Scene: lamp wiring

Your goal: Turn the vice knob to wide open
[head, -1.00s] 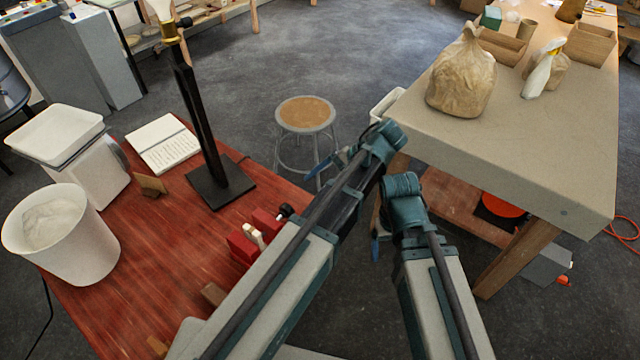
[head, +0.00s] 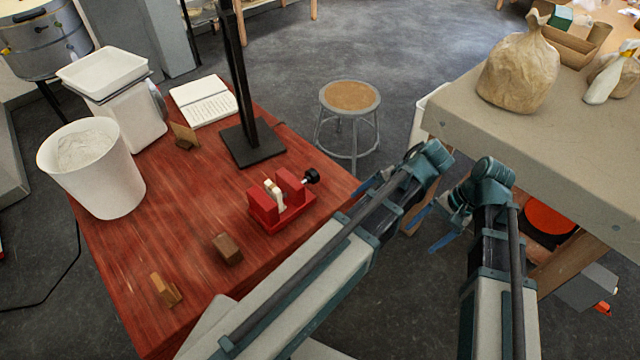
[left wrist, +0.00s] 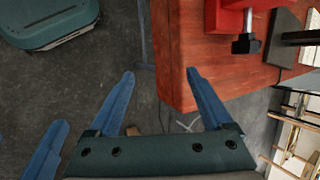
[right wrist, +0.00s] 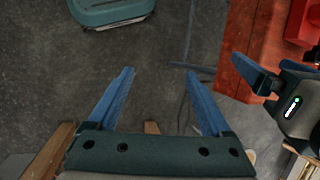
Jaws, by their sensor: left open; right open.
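The red vice (head: 283,222) stands on the red-brown table, with a cream-coloured piece (head: 273,194) between its jaws. Its black knob (head: 312,176) sticks out on the right side. The left wrist view shows the vice (left wrist: 222,16) and the knob (left wrist: 246,44) at upper right; the right wrist view shows part of the vice (right wrist: 301,22). My left gripper (left wrist: 160,75) is open and empty, beyond the table edge and apart from the knob. My right gripper (right wrist: 160,74) is open and empty over the floor, farther right. Its blue fingers show in the head view (head: 430,228).
The table (head: 180,240) also holds a black lamp stand (head: 252,146), a white bin (head: 95,175), an open notebook (head: 203,101) and small wooden blocks (head: 227,249). A stool (head: 350,97) stands behind. A grey workbench (head: 540,140) is at right.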

